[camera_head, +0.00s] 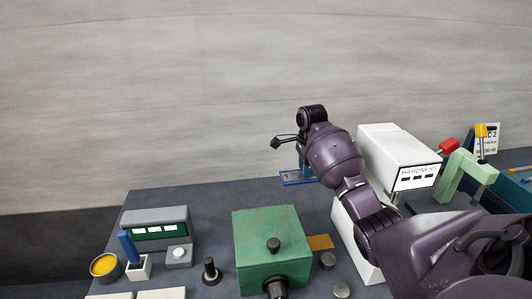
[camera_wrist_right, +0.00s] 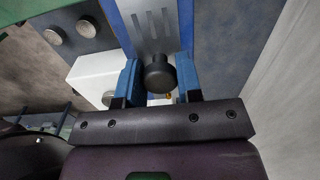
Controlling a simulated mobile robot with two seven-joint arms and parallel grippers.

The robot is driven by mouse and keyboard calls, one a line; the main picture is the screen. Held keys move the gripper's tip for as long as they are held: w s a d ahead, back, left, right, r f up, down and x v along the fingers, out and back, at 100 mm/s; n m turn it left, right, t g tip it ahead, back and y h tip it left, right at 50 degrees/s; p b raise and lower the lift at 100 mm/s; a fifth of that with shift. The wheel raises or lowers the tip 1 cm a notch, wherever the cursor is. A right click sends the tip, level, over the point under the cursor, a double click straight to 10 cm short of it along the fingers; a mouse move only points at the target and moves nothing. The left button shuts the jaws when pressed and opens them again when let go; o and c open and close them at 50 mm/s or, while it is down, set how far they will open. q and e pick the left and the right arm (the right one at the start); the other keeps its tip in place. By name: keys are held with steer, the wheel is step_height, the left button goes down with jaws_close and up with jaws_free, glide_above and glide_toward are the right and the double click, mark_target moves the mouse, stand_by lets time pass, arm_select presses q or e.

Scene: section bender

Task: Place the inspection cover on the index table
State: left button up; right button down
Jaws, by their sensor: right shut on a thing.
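My right gripper (camera_head: 303,166) reaches down near the bench's back edge. In the right wrist view, its blue fingers are shut around a dark round knob (camera_wrist_right: 158,75). The knob stands in front of a grey slotted plate with blue edges (camera_wrist_right: 153,30), which looks like the inspection cover. This blue-edged plate also shows under the gripper in the head view (camera_head: 297,179), partly hidden by the arm. I cannot tell whether it touches the bench. I cannot identify the index table with certainty. My left gripper is not in view.
A green box (camera_head: 260,235) stands on the grey bench (camera_head: 215,210), left of my right arm. A white hardness tester (camera_head: 388,150) stands close to the arm's right. A grey display unit (camera_head: 155,222) and yellow-filled cup (camera_head: 104,265) are at left. Back-left bench surface is clear.

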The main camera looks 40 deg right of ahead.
stand_by(0.3)
steer(key=shift+w+n, duration=0.1)
steer(key=shift+n, duration=0.3)
steer(key=shift+w+a+r+n, duration=0.1)
steer(key=shift+a+r+n, duration=0.15)
steer(key=shift+n, duration=0.35)
steer(key=a+r+n, duration=0.1)
steer(key=a+n, duration=0.1)
steer(key=w+a+r+n, duration=0.1)
steer(key=a+n, duration=0.1)
steer(key=a, duration=0.1)
steer(key=a+n, duration=0.2)
steer(key=shift+w+a+r+n, duration=0.25)
steer(key=shift+r+n, duration=0.05)
steer(key=shift+r, duration=0.1)
steer(key=s+a+n+b, duration=0.1)
steer(key=a+n, duration=0.6)
steer(key=a, duration=0.4)
arm_select(q)
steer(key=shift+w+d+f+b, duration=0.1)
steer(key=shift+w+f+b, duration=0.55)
steer(key=shift+b, duration=0.35)
arm_select(e)
steer(key=s+a+f+n, duration=0.5)
steer(key=s+a+n, duration=0.2)
steer(key=a, duration=0.5)
steer(key=s, duration=0.2)
steer(key=shift+s+a, duration=0.2)
steer(key=shift+s, duration=0.15)
steer(key=shift+f, duration=0.1)
